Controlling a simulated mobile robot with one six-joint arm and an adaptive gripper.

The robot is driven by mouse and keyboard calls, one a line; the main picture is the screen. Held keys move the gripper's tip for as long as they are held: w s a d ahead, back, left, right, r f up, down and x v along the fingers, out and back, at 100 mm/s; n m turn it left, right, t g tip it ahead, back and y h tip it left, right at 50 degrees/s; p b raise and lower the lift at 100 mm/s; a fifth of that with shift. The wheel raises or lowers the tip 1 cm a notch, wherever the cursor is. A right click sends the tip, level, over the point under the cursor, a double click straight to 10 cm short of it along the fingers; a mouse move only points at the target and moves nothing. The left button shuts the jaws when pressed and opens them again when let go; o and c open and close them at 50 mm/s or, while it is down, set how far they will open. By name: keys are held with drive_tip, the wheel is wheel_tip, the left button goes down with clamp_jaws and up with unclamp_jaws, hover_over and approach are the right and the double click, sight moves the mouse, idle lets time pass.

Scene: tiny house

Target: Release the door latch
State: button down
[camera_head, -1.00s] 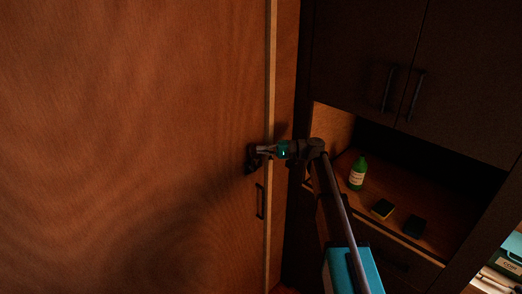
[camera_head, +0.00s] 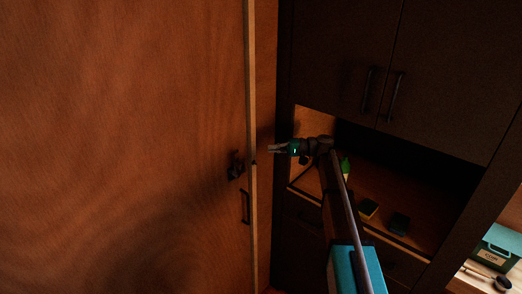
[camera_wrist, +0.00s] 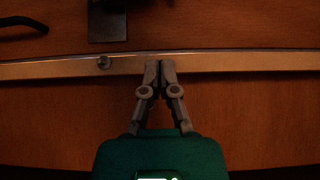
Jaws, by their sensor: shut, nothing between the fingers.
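The wooden door (camera_head: 120,140) fills the left of the head view, with a pale edge strip (camera_head: 250,100). The dark latch (camera_head: 236,165) is mounted on the door near that edge. Part of dark hardware also shows at the top of the wrist view (camera_wrist: 107,25). My gripper (camera_head: 272,149) is to the right of the latch and apart from it. In the wrist view my gripper's fingertips (camera_wrist: 160,66) are together and empty, in front of the pale metal-looking strip (camera_wrist: 230,62), which has a small round knob or screw (camera_wrist: 103,62).
A dark handle (camera_head: 244,207) sits below the latch. A teal box (camera_head: 500,245) stands at far right.

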drive_tip(key=shift+d+r, duration=0.1)
drive_tip(key=shift+d, duration=1.15)
drive_tip(key=s+a+f+h+b, duration=0.25)
drive_tip(key=s+f+h, duration=0.25)
drive_tip(key=s+f, duration=0.4)
drive_tip(key=s+d+f+h+b, duration=0.2)
drive_tip(key=s+d+f+h, duration=0.2)
drive_tip(key=s+f, duration=0.2)
drive_tip(key=s+d+f+h+b, duration=0.3)
drive_tip(key=s+f+h, duration=0.1)
drive_tip(key=s+f, duration=0.3)
drive_tip(key=s+d+f+t+h+b, duration=0.1)
drive_tip(key=s+d+f+h+b, duration=0.1)
drive_tip(key=s+d+f+h, duration=0.2)
wheel_tip(320, 180, down, 2)
drive_tip(key=s+h, duration=0.1)
drive_tip(key=s, duration=0.2)
drive_tip(key=shift+d+f+m, duration=0.15)
drive_tip(key=shift+d+m, duration=0.15)
drive_tip(key=shift+m, duration=0.1)
drive_tip(key=shift+w+a, duration=0.1)
